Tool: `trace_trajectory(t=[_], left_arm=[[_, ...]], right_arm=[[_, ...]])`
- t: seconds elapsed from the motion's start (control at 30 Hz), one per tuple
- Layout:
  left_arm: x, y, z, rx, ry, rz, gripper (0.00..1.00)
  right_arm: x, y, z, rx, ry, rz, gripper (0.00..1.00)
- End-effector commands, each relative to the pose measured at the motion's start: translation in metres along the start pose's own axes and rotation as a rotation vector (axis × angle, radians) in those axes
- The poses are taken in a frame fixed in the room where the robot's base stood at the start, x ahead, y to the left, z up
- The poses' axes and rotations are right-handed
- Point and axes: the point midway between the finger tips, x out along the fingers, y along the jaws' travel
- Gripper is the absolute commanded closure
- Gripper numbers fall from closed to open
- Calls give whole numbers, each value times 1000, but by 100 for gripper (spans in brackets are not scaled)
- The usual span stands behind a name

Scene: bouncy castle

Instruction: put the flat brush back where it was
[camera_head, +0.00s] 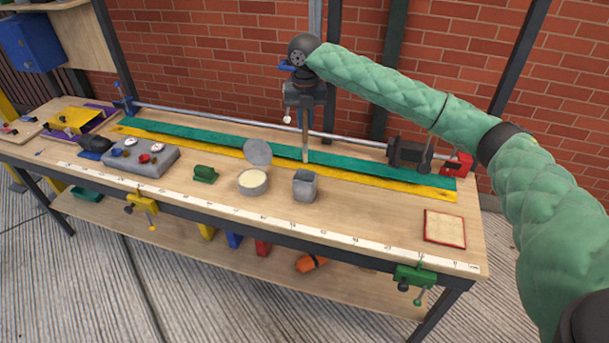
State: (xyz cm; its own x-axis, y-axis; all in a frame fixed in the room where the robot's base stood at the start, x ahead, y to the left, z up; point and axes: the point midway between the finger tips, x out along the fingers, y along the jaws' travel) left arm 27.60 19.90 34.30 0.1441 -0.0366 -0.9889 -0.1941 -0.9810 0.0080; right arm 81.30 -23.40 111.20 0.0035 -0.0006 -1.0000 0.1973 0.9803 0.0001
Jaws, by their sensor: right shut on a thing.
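My right gripper (305,102) hangs over the back half of the workbench, its arm reaching in from the right. It is shut on the flat brush (305,140), a thin, upright, brownish stick-like shape that points down. The brush's lower end shows in front of the green strip, just behind the grey square cup (306,188) in the picture. I cannot tell whether that end touches anything. The cup stands upright on the bench, and its top looks open. My left gripper is not in view.
On the workbench (380,215), an open round tin (253,182) with its lid (258,152), a green block (205,174) and a grey control box (142,158) stand left of the cup. A red-edged pad (444,228) lies right. A long bar clamp (250,125) runs behind.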

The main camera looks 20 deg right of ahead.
Motion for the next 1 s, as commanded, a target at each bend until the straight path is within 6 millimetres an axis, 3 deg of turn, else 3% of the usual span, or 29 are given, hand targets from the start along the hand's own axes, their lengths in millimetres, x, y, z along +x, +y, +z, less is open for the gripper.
trace_trajectory(t=[0.5, 0.8, 1.0], left_arm=[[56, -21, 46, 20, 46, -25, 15], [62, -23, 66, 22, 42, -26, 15], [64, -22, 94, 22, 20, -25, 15]], right_arm=[[96, 0, -1, 3, 2, -1, 100], [120, 0, -1, 3, 1, 0, 100], [146, 0, -2, 2, 2, -1, 100]])
